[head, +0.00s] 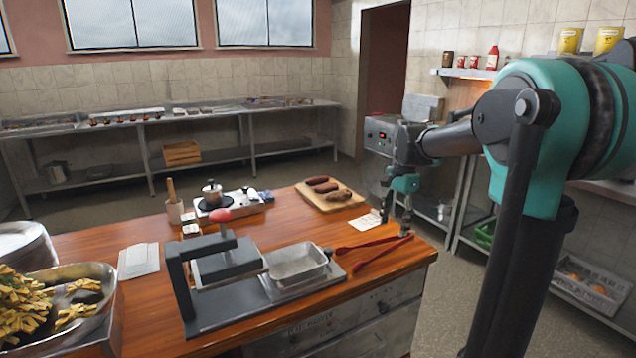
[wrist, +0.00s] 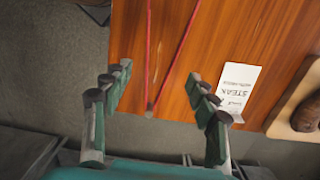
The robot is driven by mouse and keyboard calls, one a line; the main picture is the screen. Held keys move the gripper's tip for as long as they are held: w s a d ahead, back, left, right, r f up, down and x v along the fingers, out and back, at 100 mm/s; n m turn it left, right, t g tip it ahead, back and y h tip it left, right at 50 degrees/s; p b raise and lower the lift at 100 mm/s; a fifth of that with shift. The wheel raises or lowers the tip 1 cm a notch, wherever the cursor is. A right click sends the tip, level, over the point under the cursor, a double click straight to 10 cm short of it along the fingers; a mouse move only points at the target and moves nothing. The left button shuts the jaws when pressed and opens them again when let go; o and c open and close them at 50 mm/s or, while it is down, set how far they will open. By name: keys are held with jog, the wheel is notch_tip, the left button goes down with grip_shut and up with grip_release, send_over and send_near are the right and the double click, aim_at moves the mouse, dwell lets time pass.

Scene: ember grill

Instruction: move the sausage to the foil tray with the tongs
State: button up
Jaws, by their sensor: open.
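Red tongs (head: 372,252) lie on the wooden table at its right end, splayed in a V, with the joined end near the table edge. In the wrist view the tongs (wrist: 149,45) run between my open fingers, the joined end closest to me. My gripper (head: 397,214) is open and empty above that end; its fingers also show in the wrist view (wrist: 158,78). Several brown pieces of meat lie on a wooden board; an elongated one (head: 326,187) looks like a sausage. The foil tray (head: 298,270) sits left of the tongs, apparently empty.
A press with a red knob (head: 222,215) stands left of the foil tray. A "STEAK" card (wrist: 236,90) lies beside the board (wrist: 284,112). A burner with a pot (head: 213,198) is farther back.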

aim_at(390, 239)
jog(key=shift+s+a+f, duration=0.1)
jog(key=shift+a+f, duration=0.05)
jog(key=shift+f, duration=1.35)
jog(key=shift+s+a+f, duration=0.1)
jog(key=shift+a+f, duration=0.05)
jog(key=shift+f, duration=1.3)
jog(key=c, duration=0.7)
notch_tip(390, 239, up, 12)
jog(key=shift+r, duration=0.1)
